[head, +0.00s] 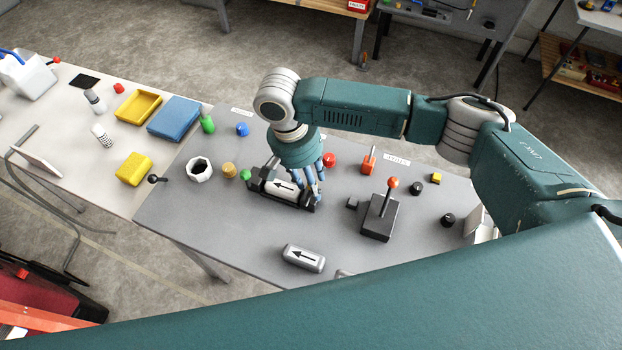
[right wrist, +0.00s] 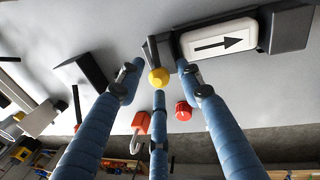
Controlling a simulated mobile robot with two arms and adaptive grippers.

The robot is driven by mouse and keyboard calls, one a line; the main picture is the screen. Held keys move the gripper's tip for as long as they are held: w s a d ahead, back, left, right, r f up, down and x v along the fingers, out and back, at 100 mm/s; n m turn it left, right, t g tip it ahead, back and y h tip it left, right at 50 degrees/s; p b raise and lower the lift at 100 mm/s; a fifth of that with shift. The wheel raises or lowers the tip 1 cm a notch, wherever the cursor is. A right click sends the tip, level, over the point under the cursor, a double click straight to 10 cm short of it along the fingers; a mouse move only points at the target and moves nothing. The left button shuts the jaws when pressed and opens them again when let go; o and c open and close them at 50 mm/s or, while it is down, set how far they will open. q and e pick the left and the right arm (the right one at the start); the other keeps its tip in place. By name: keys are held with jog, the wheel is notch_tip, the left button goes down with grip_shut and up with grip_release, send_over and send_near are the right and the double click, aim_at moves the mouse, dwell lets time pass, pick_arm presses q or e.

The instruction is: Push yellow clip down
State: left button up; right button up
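The yellow clip shows in the right wrist view as a yellow knob (right wrist: 159,77) on a short dark lever, at the end of a black holder (right wrist: 290,29). A white block with a black arrow (right wrist: 219,40) sits in the holder. In the head view the holder (head: 256,187) is on the grey table, and the yellow knob is hidden by my right gripper (head: 317,194). My right gripper (right wrist: 158,82) points down with its blue fingers apart around the knob. Contact cannot be told. My left gripper is not in view.
A black box with a red-tipped lever (head: 379,218) stands right of the gripper. A silver arrow block (head: 302,258) lies nearer the front edge. A red knob (head: 329,159) is close behind the gripper. A yellow sponge (head: 134,169) and blue block (head: 174,118) lie on the left table.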

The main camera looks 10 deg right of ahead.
grip_shut()
jog(key=shift+w+r+g+p, duration=0.1)
jog(key=shift+g+p, duration=0.2)
jog(key=shift+p, duration=0.35)
jog(key=shift+f+y, duration=0.25)
jog(key=shift+y, duration=0.05)
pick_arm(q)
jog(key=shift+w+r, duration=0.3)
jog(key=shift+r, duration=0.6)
pick_arm(e)
jog(key=shift+w, duration=0.1)
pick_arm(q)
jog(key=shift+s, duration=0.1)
pick_arm(e)
jog(key=shift+o, duration=1.3)
grip_release()
jog(key=shift+d, duration=0.1)
jog(key=shift+f, duration=0.1)
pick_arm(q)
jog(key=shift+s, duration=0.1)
pick_arm(e)
notch_tip(320, 180, up, 12)
jog(key=w+a, duration=0.1)
jog(key=w, duration=0.1)
jog(key=shift+a, duration=0.3)
